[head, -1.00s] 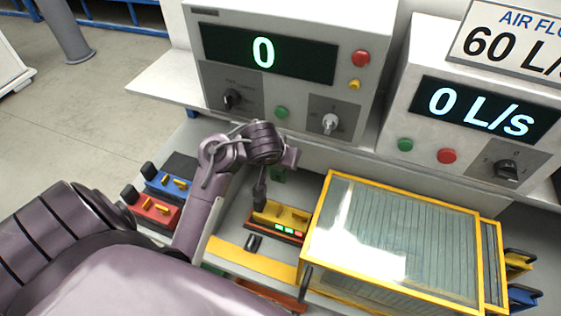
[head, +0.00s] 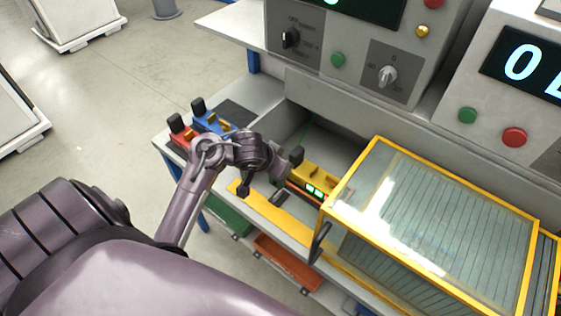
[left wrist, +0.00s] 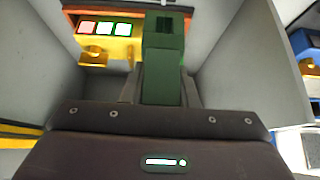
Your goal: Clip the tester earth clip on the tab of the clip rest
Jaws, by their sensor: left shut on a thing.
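In the left wrist view a green clip (left wrist: 163,60) stands between the fingers of my left gripper (left wrist: 162,88), which is shut on it. Its far end reaches toward a yellow unit (left wrist: 118,48) with one red and two green lights and a brass-coloured tab (left wrist: 95,53). Whether the clip touches the unit cannot be told. Which tab belongs to the clip rest is not clear. My right gripper is out of view.
Red (head: 181,138) and blue (head: 212,122) units with black blocks stand left on the bench. A yellow-framed glass box (head: 430,215) stands to the right. A control panel (head: 345,55) rises behind. A yellow strip (head: 275,213) lies in front.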

